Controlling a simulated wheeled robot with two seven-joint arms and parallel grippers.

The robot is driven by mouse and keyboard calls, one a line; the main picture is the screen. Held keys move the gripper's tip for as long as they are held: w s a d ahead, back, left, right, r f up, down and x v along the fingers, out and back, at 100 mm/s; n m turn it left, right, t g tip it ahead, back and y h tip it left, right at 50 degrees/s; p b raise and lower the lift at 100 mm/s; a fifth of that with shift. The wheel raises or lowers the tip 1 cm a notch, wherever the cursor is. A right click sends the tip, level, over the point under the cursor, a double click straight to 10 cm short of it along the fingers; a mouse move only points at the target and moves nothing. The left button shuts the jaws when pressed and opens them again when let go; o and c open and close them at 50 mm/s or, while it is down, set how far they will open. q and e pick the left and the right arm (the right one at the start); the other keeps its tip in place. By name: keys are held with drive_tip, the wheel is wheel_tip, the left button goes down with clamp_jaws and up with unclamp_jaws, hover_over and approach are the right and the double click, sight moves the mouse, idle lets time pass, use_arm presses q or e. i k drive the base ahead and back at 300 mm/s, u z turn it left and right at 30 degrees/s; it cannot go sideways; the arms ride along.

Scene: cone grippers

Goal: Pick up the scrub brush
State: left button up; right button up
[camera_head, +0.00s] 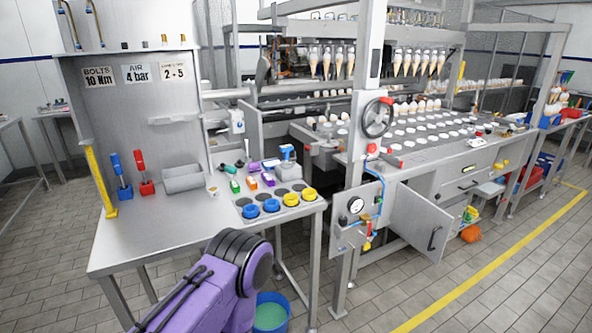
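I cannot single out the scrub brush for certain in the head view. A blue-handled tool (119,176) and a red-handled tool (143,173) stand upright on the left bench, and either may be a brush. Small green, orange and purple items (252,182) lie on the small side table, too small to name surely. A blue-topped white item (287,153) stands behind them. A purple arm of mine reaches in from the bottom edge, in front of the bench. Neither of my grippers is in view.
The steel bench (150,232) has bare room in front. The side table (300,211) holds blue and yellow rings. A blue bucket (285,325) with greenish contents stands on the floor below. An open cabinet door (420,222) juts out at the cone machine.

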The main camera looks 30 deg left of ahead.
sight(231, 171)
drive_tip(key=z, duration=0.5)
drive_tip(key=i, duration=1.05)
drive_tip(key=u, duration=0.95)
